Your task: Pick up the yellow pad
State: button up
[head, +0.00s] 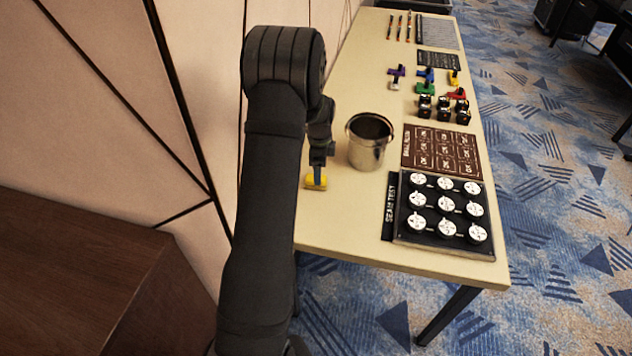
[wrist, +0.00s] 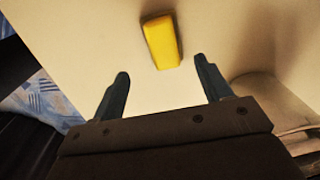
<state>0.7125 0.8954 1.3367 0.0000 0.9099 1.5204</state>
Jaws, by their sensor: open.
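The yellow pad (head: 316,183) lies on the table near its left edge, left of the metal bucket, in the head view. It also shows in the wrist view (wrist: 162,42), a yellow block with a darker end, lying on the bare tabletop. My gripper (head: 319,170) is right by the pad in the head view, its fingers partly hidden. In the wrist view my gripper (wrist: 165,82) is open and empty, its two dark fingers spread. The pad lies beyond the fingertips, roughly between their lines, and no contact with it shows.
A metal bucket (head: 367,150) stands close on the right of my gripper. Further right are a black board with several white round pieces (head: 447,197) and a brown card (head: 437,150). Coloured clamps and black blocks (head: 443,108) stand farther back. A panelled wall (head: 190,90) rises on the left.

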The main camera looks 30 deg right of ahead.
jog(key=shift+w+d+f, duration=0.15)
jog(key=shift+f, duration=1.3)
jog(key=shift+w+d+f, duration=0.1)
jog(key=shift+d+f, duration=0.05)
jog(key=shift+f, duration=1.25)
jog(key=c, duration=1.1)
jog(key=shift+r, duration=0.1)
